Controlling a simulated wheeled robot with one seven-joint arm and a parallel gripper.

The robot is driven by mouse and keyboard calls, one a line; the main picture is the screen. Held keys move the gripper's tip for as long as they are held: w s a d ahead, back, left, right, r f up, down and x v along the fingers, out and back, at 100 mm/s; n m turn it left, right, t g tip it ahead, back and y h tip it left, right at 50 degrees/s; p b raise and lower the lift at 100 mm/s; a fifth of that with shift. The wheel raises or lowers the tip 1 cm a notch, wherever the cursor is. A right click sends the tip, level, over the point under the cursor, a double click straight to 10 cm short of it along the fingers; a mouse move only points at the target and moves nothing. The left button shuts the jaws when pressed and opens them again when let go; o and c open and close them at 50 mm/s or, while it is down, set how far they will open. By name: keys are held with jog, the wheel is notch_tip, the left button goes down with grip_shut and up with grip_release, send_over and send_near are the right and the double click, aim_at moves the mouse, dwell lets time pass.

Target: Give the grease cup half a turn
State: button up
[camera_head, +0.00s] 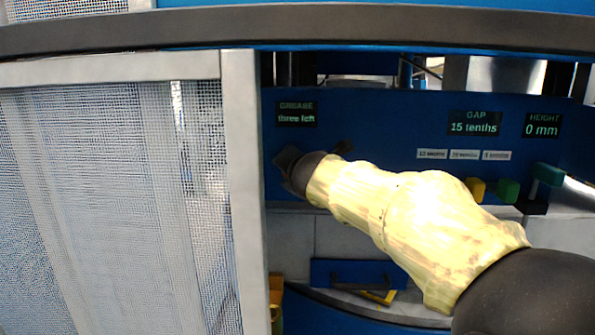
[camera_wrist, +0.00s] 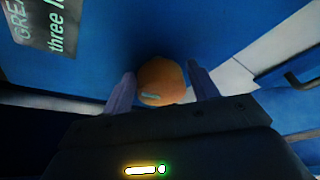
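The grease cup (camera_wrist: 161,82) is a round orange knob with a small pale mark, set on the blue panel in the wrist view. My gripper (camera_wrist: 161,76) has one finger on each side of it. The fingers are apart, with what look like narrow gaps between them and the cup; contact is hard to judge. In the head view my gripper (camera_head: 284,160) is at the panel below the grease display (camera_head: 296,115), which reads "three left". My wrist and arm hide the cup there.
A mesh guard (camera_head: 120,200) with a grey frame fills the left. The gap display (camera_head: 475,122) reads 15 tenths and the height display (camera_head: 542,125) 0 mm. Yellow and green blocks (camera_head: 508,190) sit right of my arm. A dark rail (camera_head: 300,27) crosses the top.

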jog(key=c, duration=0.7)
jog(key=shift+o, duration=0.2)
jog(key=shift+b, duration=0.3)
